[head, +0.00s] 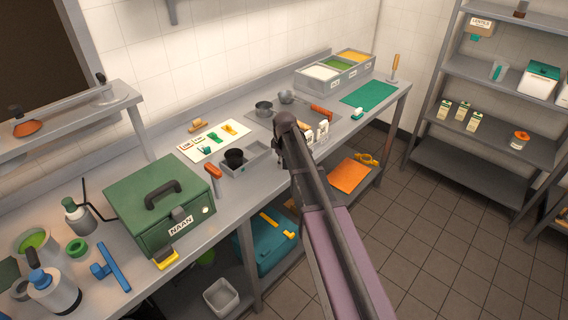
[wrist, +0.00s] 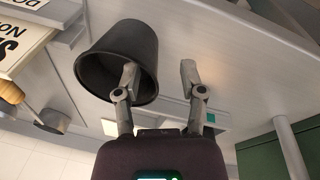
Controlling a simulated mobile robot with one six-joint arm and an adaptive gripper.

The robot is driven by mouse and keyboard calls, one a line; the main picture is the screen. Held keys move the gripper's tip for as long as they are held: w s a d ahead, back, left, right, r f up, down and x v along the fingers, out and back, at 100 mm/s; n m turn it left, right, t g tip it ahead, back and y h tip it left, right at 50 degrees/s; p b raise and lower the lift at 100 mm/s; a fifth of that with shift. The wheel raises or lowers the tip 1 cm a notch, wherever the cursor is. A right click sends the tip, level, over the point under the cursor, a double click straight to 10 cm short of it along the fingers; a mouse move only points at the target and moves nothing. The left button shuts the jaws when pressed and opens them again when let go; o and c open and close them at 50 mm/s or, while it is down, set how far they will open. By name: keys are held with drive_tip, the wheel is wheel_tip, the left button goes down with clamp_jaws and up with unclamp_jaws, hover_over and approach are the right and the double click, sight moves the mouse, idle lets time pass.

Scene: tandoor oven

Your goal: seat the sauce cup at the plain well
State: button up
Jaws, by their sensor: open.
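In the wrist view a dark cup (wrist: 118,58) stands large and close, its open mouth towards the camera. My gripper (wrist: 158,72) is open. Its left finger overlaps the cup's rim and mouth; whether it touches or reaches inside, I cannot tell. The right finger is clear of the cup, and nothing is between the fingers. In the head view my arm hides the gripper's fingers. A black cup (head: 234,156) sits at the left end of a grey tray (head: 257,164); I cannot tell whether it is the same cup. Which well is plain is unclear.
The green NAAN box (head: 160,205) stands left of the tray, with a red-handled tool (head: 214,172) between. A white board (head: 207,137) lies behind. Labelled cartons (head: 316,132) and metal bowls (head: 264,108) are near my arm. The green mat (head: 369,93) is mostly bare.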

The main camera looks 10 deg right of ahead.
idle(0.5)
clamp_jaws()
drive_tip(key=shift+r, duration=0.25)
wheel_tip(320, 180, up, 3)
drive_tip(key=p, duration=0.3)
drive_tip(key=shift+s+d+r+p, duration=0.2)
drive_tip(key=shift+r+p, duration=0.1)
drive_tip(key=shift+p, duration=0.2)
drive_tip(key=s+d+r+p, duration=0.1)
drive_tip(key=s+d, duration=0.9)
drive_tip(key=d, duration=0.1)
drive_tip(key=shift+s+d, duration=0.15)
drive_tip(key=shift+d, duration=0.1)
